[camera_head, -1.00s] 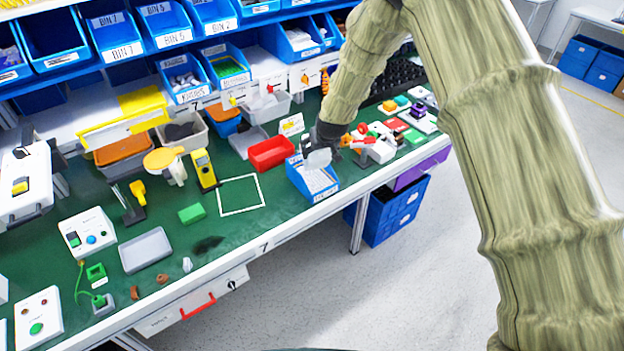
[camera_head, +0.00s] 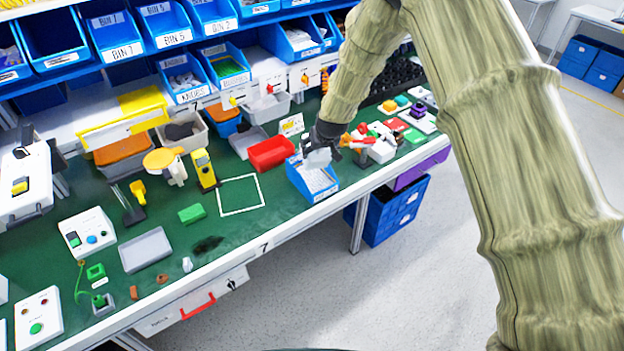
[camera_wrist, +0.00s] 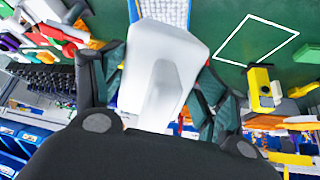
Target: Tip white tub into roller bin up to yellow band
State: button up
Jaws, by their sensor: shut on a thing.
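My gripper (camera_head: 322,138) is shut on the white tub (camera_wrist: 160,70), with a finger on each side of it in the wrist view. In the head view the tub (camera_head: 318,158) is small and partly covered by the gripper. It is held over the blue roller bin (camera_head: 325,195), which stands near the front edge of the bench. The bin's pale contents (camera_head: 318,180) show below the tub, and a part of the bin shows past the tub in the wrist view (camera_wrist: 165,12). I cannot make out the yellow band or the inside of the tub.
A red bin (camera_head: 271,153) stands just left of the roller bin. A white square outline (camera_head: 240,195) marks clear green bench further left. Switches and coloured blocks (camera_head: 385,145) crowd the right side. Blue shelf bins (camera_head: 160,25) line the back.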

jog(key=shift+w+a+r+g, duration=0.1)
jog(key=shift+w+r+g, duration=0.3)
jog(key=shift+r, duration=0.1)
jog(key=shift+r, duration=0.1)
dwell(1.1)
jog(key=shift+w+r+g, duration=0.1)
jog(key=shift+w+g, duration=0.05)
jog(key=shift+g, duration=0.15)
jog(key=shift+r, duration=0.1)
dwell(0.6)
jog(key=shift+w+a+r+h, duration=0.1)
jog(key=shift+w+r+h, duration=0.05)
jog(key=shift+h, duration=0.15)
dwell(0.5)
